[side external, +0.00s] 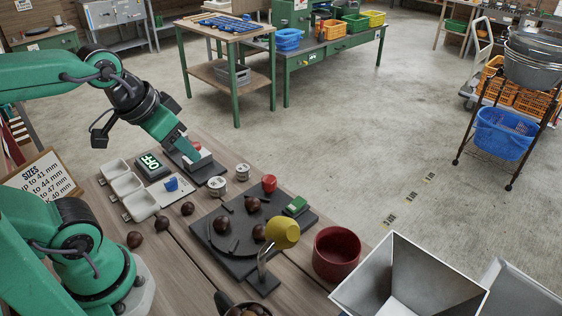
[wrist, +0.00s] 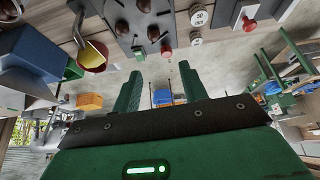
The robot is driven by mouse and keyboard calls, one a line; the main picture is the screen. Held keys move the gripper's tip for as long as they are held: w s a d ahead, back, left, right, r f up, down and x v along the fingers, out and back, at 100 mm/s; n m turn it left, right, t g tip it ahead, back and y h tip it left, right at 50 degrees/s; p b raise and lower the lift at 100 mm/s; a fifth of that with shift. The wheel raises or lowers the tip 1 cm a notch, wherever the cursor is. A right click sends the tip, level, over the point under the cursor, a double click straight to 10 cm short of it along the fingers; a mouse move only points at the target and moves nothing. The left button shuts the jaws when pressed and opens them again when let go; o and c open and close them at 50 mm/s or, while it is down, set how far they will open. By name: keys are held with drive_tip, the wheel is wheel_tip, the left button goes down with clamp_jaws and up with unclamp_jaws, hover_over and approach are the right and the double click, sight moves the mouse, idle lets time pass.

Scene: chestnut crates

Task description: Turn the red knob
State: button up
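A red knob (side external: 196,146) shows on a pale block on a dark base at the back of the table, close to my gripper (side external: 188,153). In the wrist view this knob (wrist: 250,24) is at the upper right, outside the fingers. A second red knob (side external: 269,183) stands on a dark plate (side external: 222,262) with a round disc; it also shows in the wrist view (wrist: 166,49). I cannot tell which knob is meant. My gripper's two green fingers (wrist: 160,82) stand apart, with nothing held between them. In the side view the fingertips partly hide the pale block.
A display (side external: 152,165) reads OFF. Two small white discs (side external: 217,183) lie near the plate.

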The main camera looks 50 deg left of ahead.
drive_tip(key=shift+o, duration=1.3)
drive_tip(key=shift+w, duration=0.3)
drive_tip(key=n+g, duration=0.5)
drive_tip(key=n, duration=0.4)
hover_over(269, 179)
drive_tip(key=f, duration=1.1)
drive_tip(key=shift+s+f, duration=0.2)
drive_tip(key=shift+f, duration=0.2)
drive_tip(key=shift+w+f+g, duration=0.25)
drive_tip(key=shift+f+g, duration=0.05)
drive_tip(key=shift+f, duration=0.05)
drive_tip(key=shift+f, duration=0.1)
drive_tip(key=shift+f, duration=3.8)
drive_tip(key=shift+c, duration=0.2)
